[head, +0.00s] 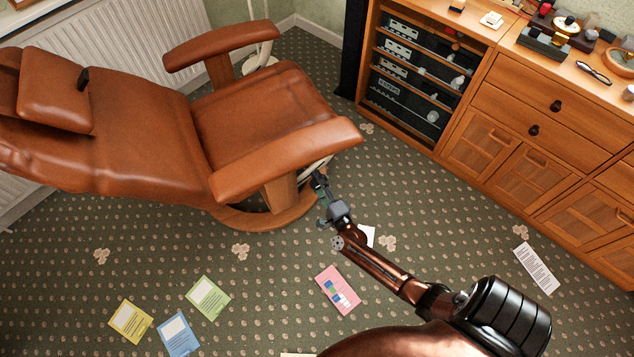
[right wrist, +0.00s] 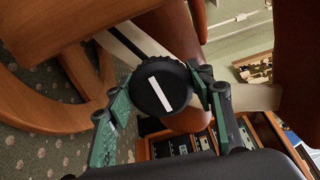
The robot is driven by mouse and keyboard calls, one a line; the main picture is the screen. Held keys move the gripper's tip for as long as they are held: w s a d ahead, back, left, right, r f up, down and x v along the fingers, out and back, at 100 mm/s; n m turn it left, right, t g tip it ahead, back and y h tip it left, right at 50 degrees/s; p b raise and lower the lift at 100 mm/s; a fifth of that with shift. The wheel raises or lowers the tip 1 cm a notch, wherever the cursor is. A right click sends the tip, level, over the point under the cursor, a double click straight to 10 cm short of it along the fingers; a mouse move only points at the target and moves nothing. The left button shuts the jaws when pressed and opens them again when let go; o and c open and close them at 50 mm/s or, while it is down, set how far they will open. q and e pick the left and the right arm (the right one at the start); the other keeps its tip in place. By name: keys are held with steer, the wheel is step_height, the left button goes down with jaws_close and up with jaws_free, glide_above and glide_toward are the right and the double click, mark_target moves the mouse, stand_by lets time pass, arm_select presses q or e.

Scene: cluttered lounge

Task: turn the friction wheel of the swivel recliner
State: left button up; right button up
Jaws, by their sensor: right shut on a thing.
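The brown leather swivel recliner (head: 262,104) stands at the upper left on a round wooden base (head: 262,218), its back leaned far to the left. My right gripper (head: 319,178) reaches under its near armrest (head: 287,158). In the right wrist view the friction wheel (right wrist: 160,90) is a black ribbed knob with a white bar across its face, the bar tilted slightly from upright. The green-padded fingers of my right gripper (right wrist: 163,110) stand on both sides of the wheel and are shut on it. In the head view the wheel is hidden. My left gripper is not in view.
A wooden cabinet (head: 535,105) with a glass-fronted hi-fi rack (head: 412,85) stands at the right. Several leaflets, including a pink one (head: 337,289) and a green one (head: 208,298), lie on the patterned carpet. A radiator (head: 130,35) is behind the recliner.

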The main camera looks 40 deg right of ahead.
steer(key=shift+s+f+m, duration=0.1)
steer(key=shift+m, duration=0.3)
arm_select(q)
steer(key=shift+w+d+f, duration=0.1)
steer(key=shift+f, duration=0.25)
arm_select(e)
steer(key=shift+m, duration=0.3)
steer(key=o, duration=1.2)
steer(key=shift+c, duration=0.2)
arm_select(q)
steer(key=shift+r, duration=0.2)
